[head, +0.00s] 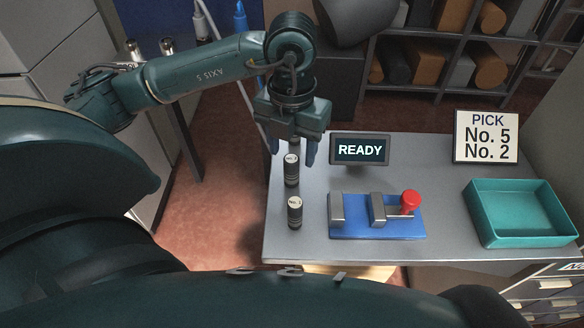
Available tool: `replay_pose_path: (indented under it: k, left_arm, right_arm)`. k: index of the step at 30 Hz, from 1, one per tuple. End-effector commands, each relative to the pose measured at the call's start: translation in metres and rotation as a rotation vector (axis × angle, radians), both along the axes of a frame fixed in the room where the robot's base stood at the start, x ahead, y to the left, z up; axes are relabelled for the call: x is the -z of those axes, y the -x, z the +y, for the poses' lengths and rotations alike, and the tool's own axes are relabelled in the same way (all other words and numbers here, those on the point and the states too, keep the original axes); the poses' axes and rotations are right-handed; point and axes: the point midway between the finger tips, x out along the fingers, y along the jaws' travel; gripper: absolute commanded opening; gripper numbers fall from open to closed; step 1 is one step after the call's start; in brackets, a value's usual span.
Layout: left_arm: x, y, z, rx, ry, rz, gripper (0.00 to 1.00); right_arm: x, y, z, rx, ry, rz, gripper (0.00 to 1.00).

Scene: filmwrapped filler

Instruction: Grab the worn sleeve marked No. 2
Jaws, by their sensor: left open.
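My left gripper (291,149) hangs pointing down over the left end of the grey table (310,250), its two blue fingers apart. Below and between the fingers stands a dark, pale-topped sleeve (291,172); its number is too small to read surely. A nearer sleeve (295,213) stands upright with a pale top that reads No. 1. Something dark shows just behind the middle sleeve between the fingers, mostly hidden by my gripper. I cannot make out which sleeve is No. 2. My right gripper is not in view.
A sign (486,137) reads PICK No. 5, No. 2. A small screen (359,149) reads READY. A blue fixture (376,232) with metal blocks and a red knob (411,200) stands right of the sleeves. An empty teal tray (520,228) sits at the right.

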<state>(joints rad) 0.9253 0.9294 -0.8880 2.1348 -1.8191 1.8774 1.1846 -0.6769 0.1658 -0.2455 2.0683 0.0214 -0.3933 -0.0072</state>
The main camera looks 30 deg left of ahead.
Motion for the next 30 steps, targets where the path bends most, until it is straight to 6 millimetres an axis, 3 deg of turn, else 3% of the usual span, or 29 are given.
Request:
replay_pose_path:
  k: [5, 10, 15, 23, 30]
  left_arm:
    - [0.012, 0.000, 0.001, -0.002, -0.001, 0.003, 0.53]
    - [0.036, -0.001, 0.004, -0.003, -0.003, 0.006, 0.53]
    - [0.055, -0.002, 0.004, -0.001, -0.001, 0.002, 0.53]
    - [0.058, -0.002, 0.003, 0.000, -0.001, -0.001, 0.53]
    - [0.057, -0.002, 0.003, 0.000, 0.000, 0.000, 0.33]
  right_arm:
    - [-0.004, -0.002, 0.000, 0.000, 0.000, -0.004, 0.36]
    - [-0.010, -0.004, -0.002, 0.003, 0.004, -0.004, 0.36]
    - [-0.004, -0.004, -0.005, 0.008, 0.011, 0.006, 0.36]
    - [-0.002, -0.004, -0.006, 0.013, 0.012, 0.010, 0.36]
    - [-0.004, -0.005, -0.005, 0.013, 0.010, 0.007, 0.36]
